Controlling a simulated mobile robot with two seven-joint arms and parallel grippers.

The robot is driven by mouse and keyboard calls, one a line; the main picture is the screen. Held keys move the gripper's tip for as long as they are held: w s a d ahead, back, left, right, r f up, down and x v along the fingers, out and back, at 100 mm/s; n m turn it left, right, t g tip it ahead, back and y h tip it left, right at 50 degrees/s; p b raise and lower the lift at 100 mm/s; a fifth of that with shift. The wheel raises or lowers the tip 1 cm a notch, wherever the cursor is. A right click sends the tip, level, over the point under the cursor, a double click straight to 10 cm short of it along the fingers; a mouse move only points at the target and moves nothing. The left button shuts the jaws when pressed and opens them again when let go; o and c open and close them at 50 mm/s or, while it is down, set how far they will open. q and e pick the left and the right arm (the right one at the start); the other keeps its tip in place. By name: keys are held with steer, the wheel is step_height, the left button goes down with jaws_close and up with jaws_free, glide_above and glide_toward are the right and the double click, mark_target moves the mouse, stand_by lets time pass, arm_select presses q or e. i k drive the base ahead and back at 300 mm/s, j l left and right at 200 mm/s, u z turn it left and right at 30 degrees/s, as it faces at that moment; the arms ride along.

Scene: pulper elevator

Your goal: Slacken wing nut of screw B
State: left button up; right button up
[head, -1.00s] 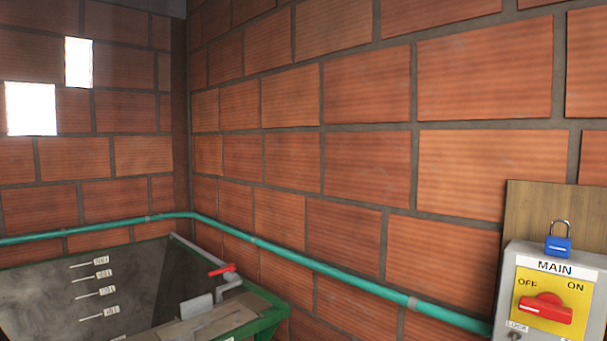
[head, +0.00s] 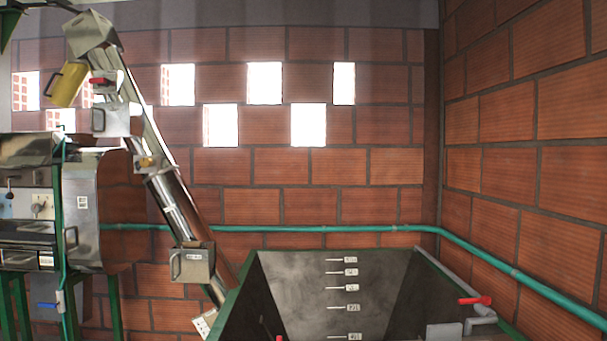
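A slanted metal elevator tube (head: 178,205) runs from the upper left down to the green-framed tank. Metal boxes with handles sit along it: one at the middle (head: 118,119) and one lower down (head: 192,264). A yellow cover (head: 68,84) with a dark handle hangs near its top. A small yellow fitting (head: 147,162) sits on the tube. I cannot make out screw B or its wing nut at this size. Neither of my grippers is in view.
A dark tank (head: 318,285) with level marks fills the bottom middle. A red-handled valve (head: 475,300) is at its right. A metal machine (head: 82,215) on green legs stands at the left. A teal pipe (head: 320,229) runs along the brick walls.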

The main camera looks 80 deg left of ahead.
mark_target(37, 176)
steer(key=u, duration=4.05)
steer(key=i+j+u, duration=0.1)
steer(key=i, duration=0.45)
steer(key=i+j+u, duration=0.1)
steer(key=i, duration=0.5)
